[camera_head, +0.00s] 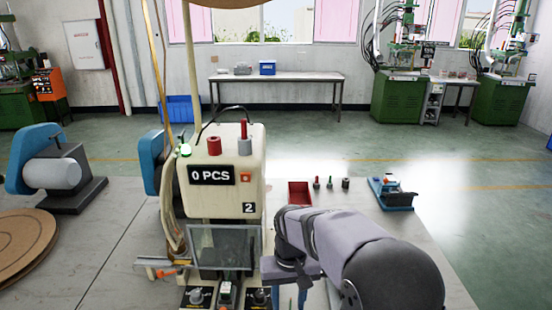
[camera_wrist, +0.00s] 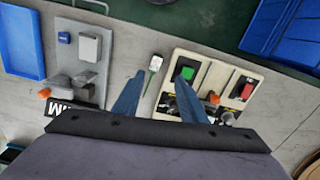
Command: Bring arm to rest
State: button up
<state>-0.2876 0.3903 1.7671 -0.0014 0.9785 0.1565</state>
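My arm (camera_head: 345,255) reaches in from the lower right of the head view, just right of the cream machine (camera_head: 222,170). In the head view my gripper is mostly hidden below the arm's end, at the bottom edge. In the wrist view my gripper (camera_wrist: 160,77) shows two blue fingers set apart, with nothing held between them. A thin tool with a white and green handle (camera_wrist: 155,63) lies on the table beyond the gap between the fingers.
The wrist view shows a control panel (camera_wrist: 215,72) with green and red buttons right of the fingers, a grey fixture (camera_wrist: 85,50) on the left, and blue bins (camera_wrist: 290,28). In the head view, a red tray (camera_head: 300,192) and a blue device (camera_head: 391,193) stand behind the arm.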

jog(key=s+d+f, duration=0.1)
jog(key=s+d, duration=0.5)
jog(key=s, duration=0.3)
jog(key=s+d+f+m, duration=0.1)
jog(key=s+d+f, duration=0.1)
jog(key=s+d, duration=0.4)
jog(key=s, duration=0.3)
jog(key=shift+m, duration=0.3)
